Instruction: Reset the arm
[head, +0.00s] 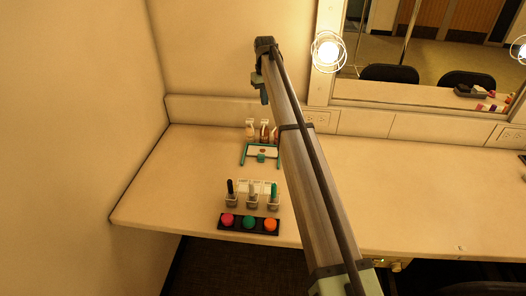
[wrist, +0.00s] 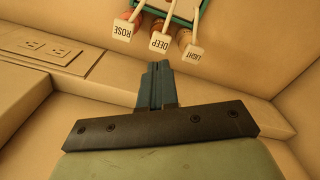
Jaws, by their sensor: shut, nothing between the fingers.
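My gripper (wrist: 156,84) is shut and empty, its two fingers pressed together in the wrist view. In the head view my gripper (head: 264,94) is at the far end of my raised arm, above the back part of the counter and in front of the wall. In the wrist view, labels reading ROSE (wrist: 123,29), DEEP (wrist: 160,42) and LIGHT (wrist: 194,51) show beyond the fingertips, apart from them.
The counter (head: 400,190) holds several small bottles (head: 250,129) at the back, a teal-framed holder (head: 262,154), brushes in cups (head: 252,200) and a black tray of coloured rounds (head: 222,227). A mirror (head: 420,60) with bulbs stands behind. The counter's right side is mostly clear.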

